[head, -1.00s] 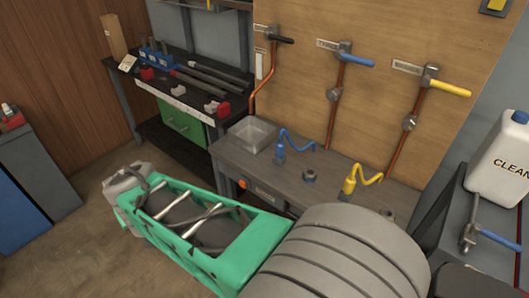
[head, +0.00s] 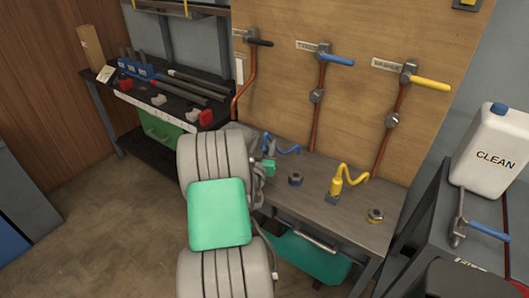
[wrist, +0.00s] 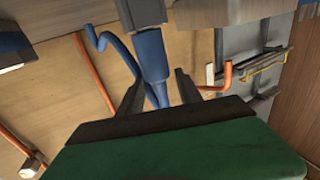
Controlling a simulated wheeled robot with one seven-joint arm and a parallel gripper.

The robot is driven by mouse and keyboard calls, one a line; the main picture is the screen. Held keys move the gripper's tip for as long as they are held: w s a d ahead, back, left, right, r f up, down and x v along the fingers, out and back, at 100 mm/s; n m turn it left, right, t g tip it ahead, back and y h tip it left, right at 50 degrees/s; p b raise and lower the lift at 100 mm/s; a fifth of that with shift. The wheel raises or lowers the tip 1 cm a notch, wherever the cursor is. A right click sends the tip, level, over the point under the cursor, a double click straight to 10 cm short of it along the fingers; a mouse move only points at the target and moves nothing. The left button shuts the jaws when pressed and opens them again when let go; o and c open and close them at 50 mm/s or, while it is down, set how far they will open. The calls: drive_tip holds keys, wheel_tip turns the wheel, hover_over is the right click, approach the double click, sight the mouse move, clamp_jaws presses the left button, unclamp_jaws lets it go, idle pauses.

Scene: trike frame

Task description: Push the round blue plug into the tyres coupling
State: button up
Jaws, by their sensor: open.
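The blue plug (wrist: 151,52) stands upside down in the wrist view, between the two dark fingers of my gripper (wrist: 158,80). The fingers are open on either side of it; I cannot tell whether they touch it. In the head view, my arm mostly hides the plug, and its curled blue hose (head: 286,150) shows beside my gripper (head: 266,166). A dark round fitting (head: 296,178), seemingly the tyres coupling, sits on the bench to the right of my gripper, below the pipe with the blue-handled valve (head: 326,56). It is apart from the plug.
A yellow plug (head: 336,184) with curled hose stands on the bench (head: 335,215), near another round fitting (head: 375,216). A white CLEAN jug (head: 490,150) stands at right on a side table. A dark shelf with tools (head: 170,95) is at left.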

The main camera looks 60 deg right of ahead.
drive_tip(key=x, duration=0.2)
drive_tip(key=shift+w+d, duration=0.1)
drive_tip(key=shift+d, duration=0.25)
clamp_jaws()
